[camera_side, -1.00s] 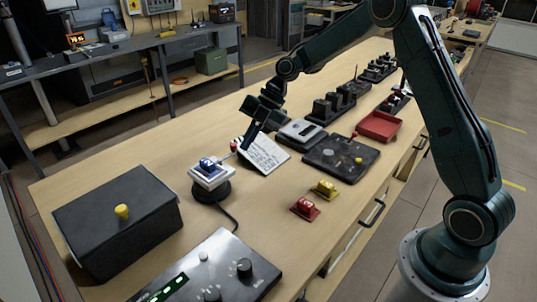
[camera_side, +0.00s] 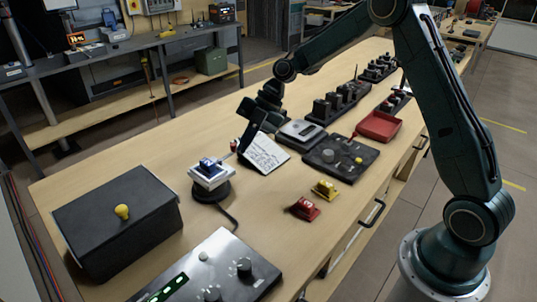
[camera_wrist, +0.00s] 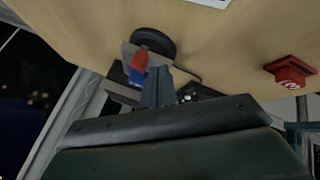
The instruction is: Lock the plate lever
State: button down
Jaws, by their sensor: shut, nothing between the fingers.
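A small pale plate unit (camera_side: 211,178) with a blue part on top (camera_side: 209,163) stands on a round black base (camera_side: 211,192) in the side view. A thin pale lever (camera_side: 226,156) sticks up at its right. In the wrist view a red knob (camera_wrist: 140,60) with blue beside it shows in front of the round base (camera_wrist: 157,40). My gripper (camera_side: 241,149) is shut and empty, pointing down close to the lever. Its fingertips (camera_wrist: 158,72) appear just right of the red knob; I cannot tell whether they touch. In the side view my gripper hides the knob.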

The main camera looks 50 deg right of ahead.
jog(key=s+d+f+v, duration=0.1)
jog(key=v, duration=1.1)
jog(key=shift+s+d+f, duration=0.25)
jog(key=shift+s+d, duration=0.05)
